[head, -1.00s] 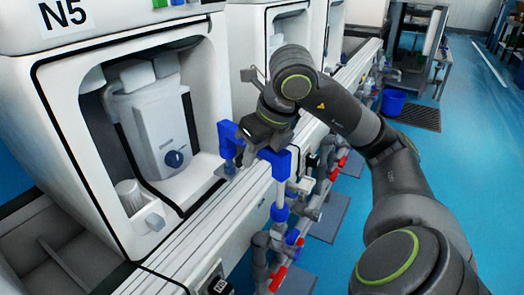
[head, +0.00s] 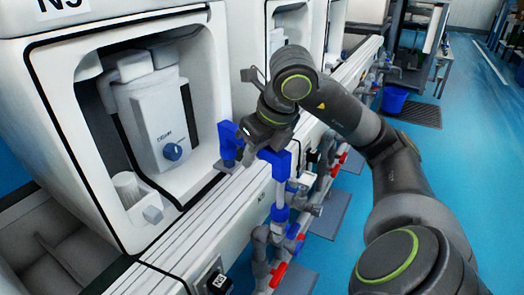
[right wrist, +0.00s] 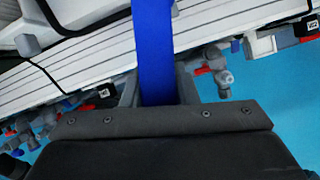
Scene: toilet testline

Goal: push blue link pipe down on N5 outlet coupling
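My right gripper (head: 262,140) is shut on the blue link pipe (head: 278,163), an inverted U. In the right wrist view the pipe (right wrist: 153,50) runs between the two fingers. Its left leg points down at the N5 machine's front ledge, with a grey piece (head: 229,162) under it. Its right leg stands over the pipework, in line with a lower blue fitting (head: 280,213). The N5 machine (head: 150,25) is at left, its label cut by the top edge. The gripper hides the pipe's middle; I cannot tell how deep the legs sit. My left gripper is not in view.
A white rail (head: 225,215) runs along the machines' front. Grey pipework with red-handled valves (head: 278,275) hangs beside it. More machines stand farther along the rail. A blue bucket (head: 394,99) stands on the blue floor, which is open at right.

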